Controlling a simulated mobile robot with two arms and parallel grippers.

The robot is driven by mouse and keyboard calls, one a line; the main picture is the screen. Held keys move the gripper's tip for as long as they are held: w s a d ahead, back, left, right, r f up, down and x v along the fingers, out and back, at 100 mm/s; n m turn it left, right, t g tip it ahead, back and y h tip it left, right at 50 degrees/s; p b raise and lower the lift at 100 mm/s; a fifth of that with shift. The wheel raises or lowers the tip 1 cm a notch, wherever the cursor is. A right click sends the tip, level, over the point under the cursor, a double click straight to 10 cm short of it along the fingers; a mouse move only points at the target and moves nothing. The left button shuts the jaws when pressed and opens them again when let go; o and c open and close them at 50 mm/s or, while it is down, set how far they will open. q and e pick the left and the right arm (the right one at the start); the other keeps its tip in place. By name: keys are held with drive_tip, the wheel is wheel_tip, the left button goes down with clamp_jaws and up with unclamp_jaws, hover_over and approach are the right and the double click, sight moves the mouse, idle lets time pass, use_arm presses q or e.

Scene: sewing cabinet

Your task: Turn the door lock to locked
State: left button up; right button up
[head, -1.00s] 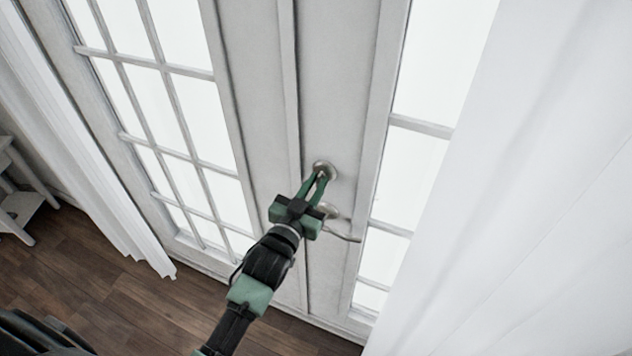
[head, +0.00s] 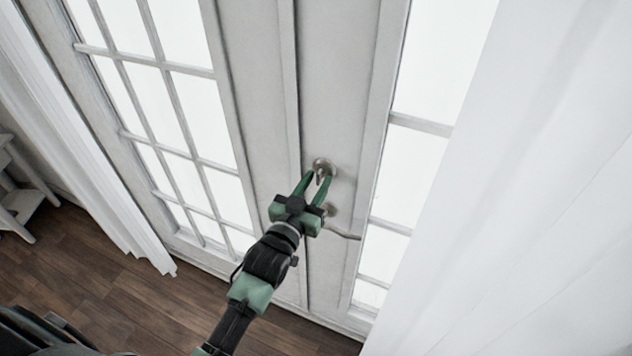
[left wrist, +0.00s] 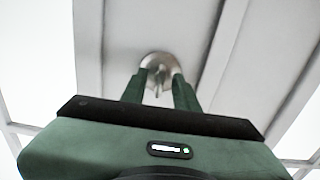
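The door lock (head: 324,166) is a round metal plate with a small thumb-turn on the right-hand door, above the lever handle (head: 342,234). My left gripper (head: 318,175) is at the lock with its green fingers spread apart, one on each side of the thumb-turn. In the left wrist view the lock (left wrist: 157,62) shows just beyond the fingertips, and the thumb-turn (left wrist: 158,80) hangs between the fingers with a gap on both sides. The gripper body partly hides the handle's base. My right gripper is in neither view.
White glazed double doors (head: 330,60) fill the middle. White curtains hang at the left (head: 75,150) and right (head: 530,200). A white piece of furniture (head: 20,200) stands at the far left on the wooden floor (head: 120,300).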

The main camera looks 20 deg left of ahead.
use_arm(q)
drive_tip(key=s+b, duration=0.2)
drive_tip(key=s, duration=0.5)
drive_tip(key=shift+s+a, duration=0.4)
drive_tip(key=shift+f, duration=0.1)
